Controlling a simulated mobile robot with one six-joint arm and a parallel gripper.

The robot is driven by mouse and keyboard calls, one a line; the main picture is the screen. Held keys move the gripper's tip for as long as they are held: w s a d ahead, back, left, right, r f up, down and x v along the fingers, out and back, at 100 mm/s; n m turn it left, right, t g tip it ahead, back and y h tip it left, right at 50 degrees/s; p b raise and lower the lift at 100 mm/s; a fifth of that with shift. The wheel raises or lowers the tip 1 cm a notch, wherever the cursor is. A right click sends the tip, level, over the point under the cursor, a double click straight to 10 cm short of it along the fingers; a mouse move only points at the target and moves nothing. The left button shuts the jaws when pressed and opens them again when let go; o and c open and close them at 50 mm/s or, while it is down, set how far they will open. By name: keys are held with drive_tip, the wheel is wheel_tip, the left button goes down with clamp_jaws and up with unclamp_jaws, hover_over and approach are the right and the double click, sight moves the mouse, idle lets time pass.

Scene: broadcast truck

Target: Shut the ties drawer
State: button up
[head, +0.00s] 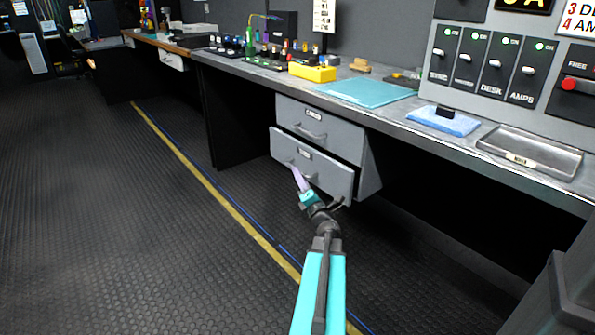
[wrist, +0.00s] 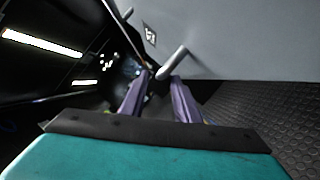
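A grey drawer unit hangs under the desk. Its lower drawer (head: 325,178) is pulled out past the upper drawer (head: 340,142), which looks shut or nearly so. Each drawer has a small label and a bar handle; I cannot read the labels, so I cannot tell which one is ties. My gripper (head: 296,170) is at the lower drawer's front, by its handle. In the wrist view, my gripper's purple fingers (wrist: 160,76) are apart, with the handle (wrist: 174,61) just at their tips and the drawer front (wrist: 235,45) beyond. I cannot tell whether they touch it.
The desk top above carries a teal mat (head: 367,92), a yellow box (head: 312,72), a blue cloth (head: 443,121) and a metal tray (head: 530,150). A dark cabinet edge (head: 560,290) stands at the lower right. The ribbed floor (head: 130,240) to the left is clear.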

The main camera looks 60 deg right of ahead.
drive_tip(key=shift+b+x, duration=0.35)
drive_tip(key=shift+x, duration=1.95)
clamp_jaws()
